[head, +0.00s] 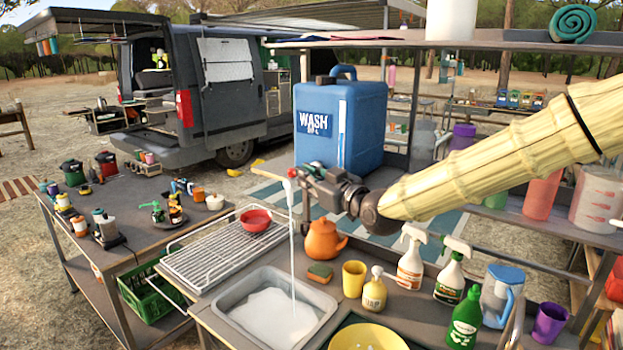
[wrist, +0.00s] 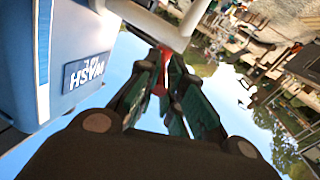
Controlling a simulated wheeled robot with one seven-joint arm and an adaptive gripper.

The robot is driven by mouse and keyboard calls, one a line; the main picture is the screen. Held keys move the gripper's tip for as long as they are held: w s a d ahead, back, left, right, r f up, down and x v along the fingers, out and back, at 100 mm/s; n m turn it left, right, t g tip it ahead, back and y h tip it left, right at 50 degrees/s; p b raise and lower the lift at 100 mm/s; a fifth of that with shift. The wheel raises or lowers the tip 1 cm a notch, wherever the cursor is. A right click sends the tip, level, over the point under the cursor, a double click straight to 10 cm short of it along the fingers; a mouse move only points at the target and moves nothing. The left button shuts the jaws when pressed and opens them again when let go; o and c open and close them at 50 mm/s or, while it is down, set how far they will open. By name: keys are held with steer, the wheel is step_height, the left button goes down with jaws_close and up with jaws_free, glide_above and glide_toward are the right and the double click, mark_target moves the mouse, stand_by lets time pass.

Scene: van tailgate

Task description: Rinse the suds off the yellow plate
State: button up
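The yellow plate (head: 368,338) is at the bottom edge of the head view, partly cut off; I cannot tell whether suds are on it. A blue water container (head: 362,125) labelled WASH stands behind the sink and also fills the left of the wrist view (wrist: 75,30). My gripper (head: 297,173) is at its tap. In the wrist view the fingers (wrist: 165,62) close around a small red piece, seemingly the tap lever (wrist: 158,72). A thin white stream of water (head: 293,250) falls into the grey sink (head: 232,318), which holds white suds (head: 272,312).
An orange teapot (head: 323,240), a sponge (head: 320,272), a yellow cup (head: 354,278), a soap pump (head: 374,292) and spray bottles (head: 411,258) crowd the counter right of the sink. A wire rack (head: 205,262) with a red bowl (head: 256,220) is left. A shelf (head: 480,42) runs above.

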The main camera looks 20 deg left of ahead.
steer(key=o, duration=0.5)
steer(key=shift+r, duration=0.2)
steer(key=shift+f, duration=0.1)
steer(key=v, duration=1.2)
